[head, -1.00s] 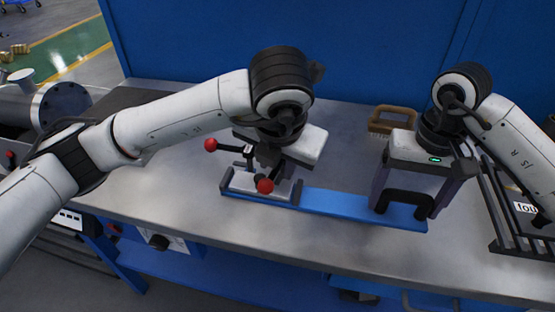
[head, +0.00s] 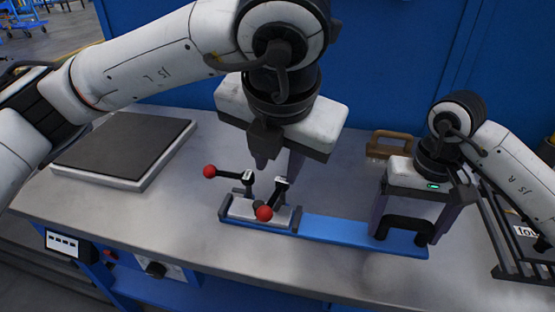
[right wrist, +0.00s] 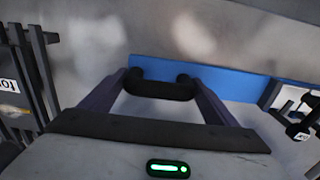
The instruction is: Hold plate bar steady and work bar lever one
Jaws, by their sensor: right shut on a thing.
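The blue plate bar (head: 335,232) lies on the bench, with a black handle (head: 405,228) at its right end. My right gripper (head: 412,210) points down and is shut on this handle; the right wrist view shows the handle (right wrist: 162,88) between its fingers. At the bar's left end is a clamp block (head: 258,211) with two black levers with red ball ends. One ball (head: 210,171) is out to the left, the other (head: 264,213) is at the front. I cannot tell which is lever one. My left gripper (head: 278,165) is open and empty just above and behind the levers.
A wooden-handled brush (head: 390,146) stands behind my right gripper. A dark rack (head: 510,230) is at the right. A dark-topped flat plate (head: 125,145) lies at the left. A blue wall (head: 400,60) closes the back. The bench in front of the bar is clear.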

